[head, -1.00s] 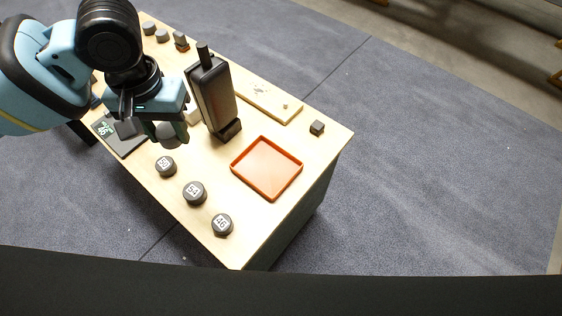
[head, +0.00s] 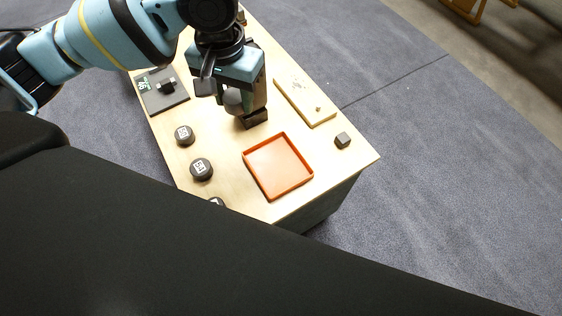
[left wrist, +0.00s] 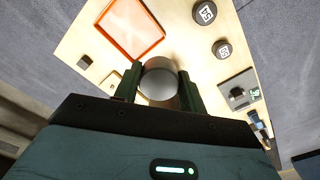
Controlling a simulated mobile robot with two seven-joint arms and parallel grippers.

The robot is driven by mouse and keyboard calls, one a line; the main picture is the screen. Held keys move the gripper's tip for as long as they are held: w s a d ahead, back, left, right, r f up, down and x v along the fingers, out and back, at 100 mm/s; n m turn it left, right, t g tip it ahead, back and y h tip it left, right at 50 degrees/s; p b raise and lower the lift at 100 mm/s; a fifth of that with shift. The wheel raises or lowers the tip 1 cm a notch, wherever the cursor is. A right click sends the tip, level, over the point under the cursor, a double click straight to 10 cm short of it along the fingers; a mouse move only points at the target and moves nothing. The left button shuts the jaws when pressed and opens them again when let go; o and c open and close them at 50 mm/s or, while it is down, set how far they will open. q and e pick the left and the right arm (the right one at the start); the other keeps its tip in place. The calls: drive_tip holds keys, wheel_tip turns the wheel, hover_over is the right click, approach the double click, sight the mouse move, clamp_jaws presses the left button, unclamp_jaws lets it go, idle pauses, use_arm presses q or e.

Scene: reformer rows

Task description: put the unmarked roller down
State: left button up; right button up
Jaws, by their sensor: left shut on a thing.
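In the left wrist view, the roller (left wrist: 160,82) sits between the two dark green fingers, and the face I see carries no mark. Marked dark rollers stand on the table: one (head: 184,135) nearer the scale, one (head: 201,168) further forward, and a third (head: 216,202) partly hidden at the front. The empty orange tray (head: 278,168) lies on the table (head: 222,180). My right gripper is not in view.
A flat dark scale-like device (head: 170,101) with a small display is at the left. A light board (head: 300,98) and a small dark block (head: 343,140) are to the right.

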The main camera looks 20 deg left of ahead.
sight(277, 167)
use_arm(q)
drive_tip(key=shift+m, duration=0.4)
drive_tip(key=s+f+p, duration=0.3)
drive_tip(key=s+f, duration=0.1)
drive_tip(key=f, duration=0.1)
drive_tip(key=s+f+p, duration=0.4)
drive_tip(key=f, duration=0.1)
drive_tip(key=s+f+p, duration=0.3)
drive_tip(key=s+f, duration=0.1)
drive_tip(key=f, duration=0.1)
drive_tip(key=shift+a+f+p, duration=0.15)
drive_tip(key=shift+a+p, duration=0.1)
drive_tip(key=shift+p, duration=0.1)
drive_tip(key=shift+s+a+f, duration=0.1)
drive_tip(key=shift+s+f, duration=0.15)
drive_tip(key=shift+s, duration=0.15)
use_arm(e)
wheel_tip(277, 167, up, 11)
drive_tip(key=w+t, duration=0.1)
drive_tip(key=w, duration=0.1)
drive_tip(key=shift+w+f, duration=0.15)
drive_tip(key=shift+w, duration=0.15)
